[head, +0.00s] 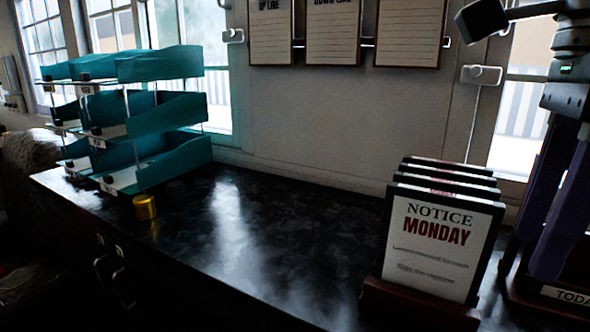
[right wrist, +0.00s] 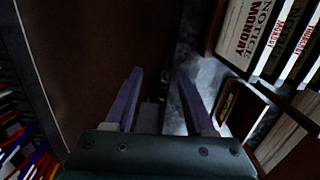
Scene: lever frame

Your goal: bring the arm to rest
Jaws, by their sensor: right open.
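My right gripper (head: 540,248) hangs at the right edge of the head view, with its purple fingers pointing down. It is open, and nothing shows between the fingers. In the head view it overlaps a dark wooden stand labelled "TODA…" (head: 568,294), right of the notice boards; I cannot tell whether they touch. In the right wrist view the gripper (right wrist: 158,72) has its two fingers apart, over a brown panel edge and a grey surface. My left gripper is not in view.
Notice boards reading "MONDAY" (head: 436,240) stand in a wooden rack on the black counter (head: 270,255). Teal letter trays (head: 165,115) and a brass cylinder (head: 145,207) are at the left. The counter's middle is clear. Red and blue rods (right wrist: 22,135) show at the wrist view's left.

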